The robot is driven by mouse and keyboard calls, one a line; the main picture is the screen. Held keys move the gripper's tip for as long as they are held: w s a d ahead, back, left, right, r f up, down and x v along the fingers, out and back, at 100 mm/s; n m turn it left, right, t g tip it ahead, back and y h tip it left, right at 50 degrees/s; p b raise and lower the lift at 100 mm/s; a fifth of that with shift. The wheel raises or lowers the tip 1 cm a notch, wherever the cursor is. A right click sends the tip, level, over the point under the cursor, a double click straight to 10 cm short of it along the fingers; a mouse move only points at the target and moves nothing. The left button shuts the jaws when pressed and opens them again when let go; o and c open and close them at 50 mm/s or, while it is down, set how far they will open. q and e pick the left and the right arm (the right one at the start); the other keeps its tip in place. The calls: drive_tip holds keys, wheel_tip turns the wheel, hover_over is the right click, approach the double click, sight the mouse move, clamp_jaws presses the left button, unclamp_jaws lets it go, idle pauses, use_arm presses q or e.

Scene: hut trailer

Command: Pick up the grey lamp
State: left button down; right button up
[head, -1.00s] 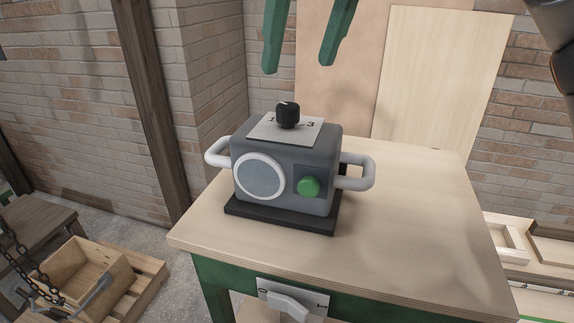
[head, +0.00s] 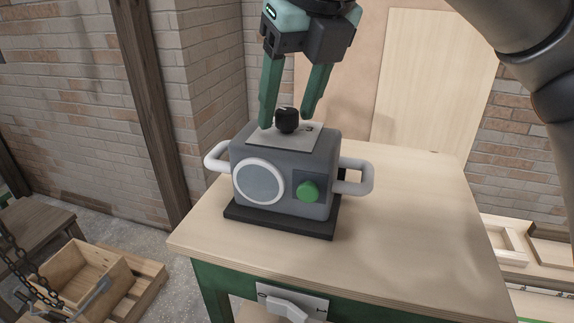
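The grey lamp (head: 312,163) stands upright on a black base plate (head: 280,219) on the wooden table. It has a round lens in a white ring (head: 259,183), a green button (head: 308,191), and white handles on its left (head: 216,156) and right (head: 365,178) sides. A black knob (head: 287,120) sits on a light plate on its top. My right gripper (head: 287,121) points down above the lamp, open, with its green fingers on either side of the knob. I cannot tell whether the fingers touch anything. My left gripper is not in view.
The table top (head: 420,230) is clear to the right of the lamp. A switch plate with a lever (head: 292,302) is on the table's front. A wooden crate (head: 88,275) and a chain (head: 28,265) are at lower left. Pale boards (head: 432,80) lean behind the table.

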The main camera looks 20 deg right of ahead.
clamp_jaws()
drive_tip(key=shift+r, duration=0.1)
idle(1.0)
